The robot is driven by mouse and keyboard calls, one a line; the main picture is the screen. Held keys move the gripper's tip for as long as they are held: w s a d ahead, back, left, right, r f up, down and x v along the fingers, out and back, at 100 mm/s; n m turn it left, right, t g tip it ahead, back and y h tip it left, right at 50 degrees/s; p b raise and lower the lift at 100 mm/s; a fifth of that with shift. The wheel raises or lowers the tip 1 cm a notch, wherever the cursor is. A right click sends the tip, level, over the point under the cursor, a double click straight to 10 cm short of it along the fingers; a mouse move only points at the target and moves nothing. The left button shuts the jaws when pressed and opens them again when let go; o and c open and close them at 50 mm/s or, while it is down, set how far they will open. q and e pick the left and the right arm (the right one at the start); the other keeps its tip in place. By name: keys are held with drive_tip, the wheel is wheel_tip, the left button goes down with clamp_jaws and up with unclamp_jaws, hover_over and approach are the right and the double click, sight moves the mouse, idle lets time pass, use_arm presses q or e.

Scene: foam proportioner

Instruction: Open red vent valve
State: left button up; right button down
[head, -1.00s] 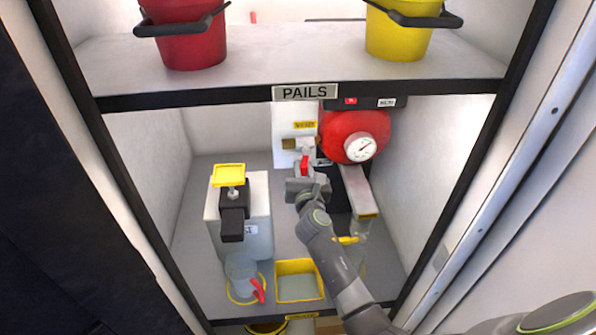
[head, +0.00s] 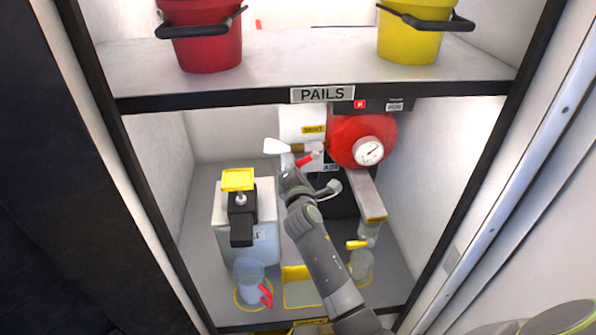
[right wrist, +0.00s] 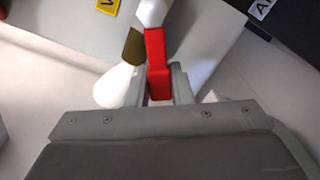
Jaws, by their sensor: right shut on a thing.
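The red vent valve lever (head: 308,158) is on the white vent panel (head: 290,126) at the back of the lower bay, left of the red tank. It lies slanted, close to level in the head view. My right gripper (head: 296,168) is shut on it; the right wrist view shows the red lever (right wrist: 156,65) between the two fingers (right wrist: 160,86). A white cone-shaped plume (head: 276,146) stands at the left end of the brass outlet (head: 299,147). The gripper and arm hide part of the valve body. My left gripper is not in view.
The red tank (head: 347,138) with its gauge (head: 368,151) is close to the right. A white container (head: 262,244) with a yellow-topped black fitting stands left. A clear jug (head: 247,272) and yellow-rimmed tray (head: 300,292) are in front. The PAILS shelf (head: 150,104) is above.

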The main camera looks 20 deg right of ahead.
drive_tip(key=m, duration=0.1)
drive_tip(key=r+m, duration=0.1)
drive_tip(key=shift+a+r+m, duration=0.2)
drive_tip(key=shift+a+m, duration=0.1)
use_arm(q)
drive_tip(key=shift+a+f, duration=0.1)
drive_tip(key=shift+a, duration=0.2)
use_arm(e)
drive_tip(key=shift+w+a+r+m, duration=0.1)
drive_tip(key=shift+r+m, duration=0.6)
drive_tip(key=shift+m, duration=0.6)
drive_tip(key=shift+r, duration=0.1)
drive_tip(key=c, duration=1.3)
unclamp_jaws()
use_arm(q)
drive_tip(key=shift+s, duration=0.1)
